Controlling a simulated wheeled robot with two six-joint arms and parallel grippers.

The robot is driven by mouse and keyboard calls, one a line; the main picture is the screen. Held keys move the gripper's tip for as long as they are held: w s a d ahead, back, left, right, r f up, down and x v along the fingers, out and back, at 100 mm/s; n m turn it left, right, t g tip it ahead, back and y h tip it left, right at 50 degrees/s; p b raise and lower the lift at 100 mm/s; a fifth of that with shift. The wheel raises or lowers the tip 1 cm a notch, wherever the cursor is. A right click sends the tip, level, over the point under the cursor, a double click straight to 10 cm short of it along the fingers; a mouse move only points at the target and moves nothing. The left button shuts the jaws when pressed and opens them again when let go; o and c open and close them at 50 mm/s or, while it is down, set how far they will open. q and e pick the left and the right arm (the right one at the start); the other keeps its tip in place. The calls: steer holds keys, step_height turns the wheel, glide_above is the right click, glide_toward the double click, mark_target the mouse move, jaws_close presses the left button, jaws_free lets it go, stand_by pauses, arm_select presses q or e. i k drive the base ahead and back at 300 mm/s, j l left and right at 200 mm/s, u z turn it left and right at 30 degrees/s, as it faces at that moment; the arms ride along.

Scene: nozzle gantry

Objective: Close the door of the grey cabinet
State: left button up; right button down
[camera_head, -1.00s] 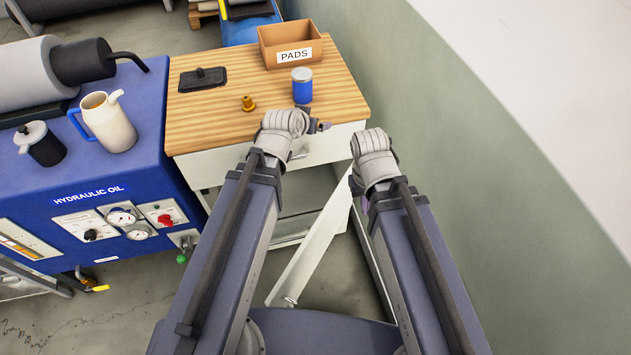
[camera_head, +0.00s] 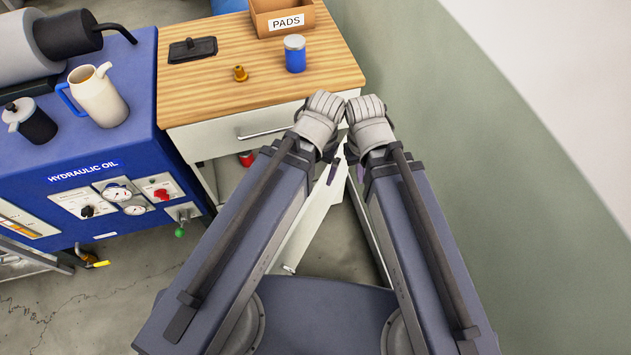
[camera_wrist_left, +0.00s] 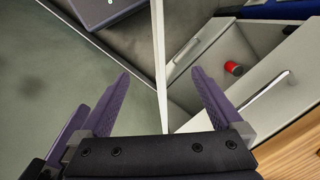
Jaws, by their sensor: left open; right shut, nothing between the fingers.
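The grey cabinet (camera_head: 215,141) has a wooden top. Its pale door (camera_head: 312,222) stands open toward me, running from the cabinet's right side down to the lower left. In the left wrist view the door (camera_wrist_left: 159,50) shows edge-on, as a thin strip between the fingers of my open left gripper (camera_wrist_left: 161,76). I cannot tell whether either finger touches it. In the head view my left gripper is mostly hidden behind its wrist. My right gripper (camera_head: 360,173) is shut and empty, just right of the door's upper end, partly hidden by its wrist.
A red can (camera_wrist_left: 233,68) is inside the cabinet. A drawer handle (camera_head: 265,132) is on its front. A blue can (camera_head: 295,54), brass fitting (camera_head: 240,73) and PADS box (camera_head: 282,19) stand on top. A blue hydraulic unit (camera_head: 100,170) is at left, a wall (camera_head: 450,150) at right.

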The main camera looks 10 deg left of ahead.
mark_target(296, 242)
steer(key=k+l+u, duration=0.1)
steer(key=k, duration=0.35)
steer(key=k+l+u, duration=0.1)
steer(key=k, duration=0.35)
